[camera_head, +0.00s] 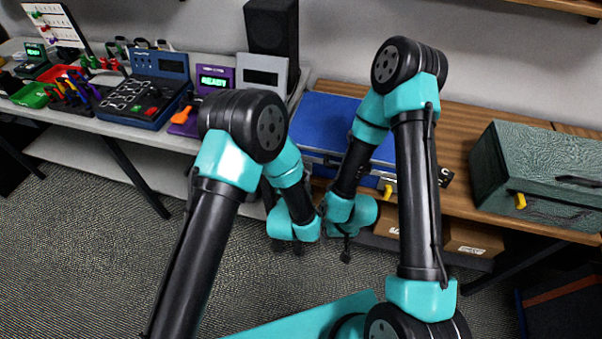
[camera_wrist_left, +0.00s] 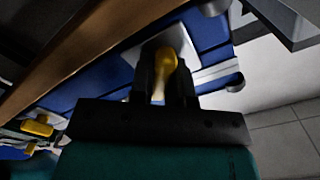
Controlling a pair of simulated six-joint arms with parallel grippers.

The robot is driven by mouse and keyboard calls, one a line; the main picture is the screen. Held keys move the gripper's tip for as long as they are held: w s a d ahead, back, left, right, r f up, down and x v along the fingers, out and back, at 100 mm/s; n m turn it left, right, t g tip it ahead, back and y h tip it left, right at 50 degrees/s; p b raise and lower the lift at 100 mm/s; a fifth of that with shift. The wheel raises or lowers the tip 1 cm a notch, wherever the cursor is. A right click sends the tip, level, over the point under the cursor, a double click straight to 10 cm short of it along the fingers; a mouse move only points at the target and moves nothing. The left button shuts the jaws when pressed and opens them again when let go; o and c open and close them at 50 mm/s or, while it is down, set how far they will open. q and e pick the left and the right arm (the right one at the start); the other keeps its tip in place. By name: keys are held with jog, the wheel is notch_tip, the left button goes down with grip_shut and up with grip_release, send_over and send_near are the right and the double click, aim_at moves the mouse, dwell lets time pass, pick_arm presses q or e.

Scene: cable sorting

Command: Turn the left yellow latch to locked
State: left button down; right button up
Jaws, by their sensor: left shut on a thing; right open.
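The left yellow latch (camera_wrist_left: 160,80) shows in the left wrist view on a light plate at the blue case (camera_wrist_left: 212,30). My left gripper (camera_wrist_left: 164,68) has its two dark fingers on either side of this latch and is shut on it. In the head view the blue case (camera_head: 320,120) lies on the wooden bench, and my arms hide the left latch and most of the left gripper. A second yellow latch (camera_head: 387,189) shows on the case's front to the right. My right gripper (camera_head: 346,254) is open, apart from the case, in front of the bench.
A green case (camera_head: 540,160) with a yellow latch (camera_head: 520,201) stands at the right of the bench. A grey table at left holds a blue device (camera_head: 145,95), a purple device and coloured bins. A box (camera_head: 470,240) sits below the bench. Floor in front is clear.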

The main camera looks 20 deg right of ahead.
pick_arm(q)
jog(key=m, duration=0.4)
jog(key=shift+f+m, duration=0.1)
jog(key=shift+m, duration=0.2)
jog(key=m, duration=0.5)
jog(key=shift+f, duration=0.15)
jog(key=c, duration=1.1)
grip_release()
jog(key=shift+d, duration=0.1)
jog(key=shift+s, duration=0.15)
jog(key=v, duration=1.2)
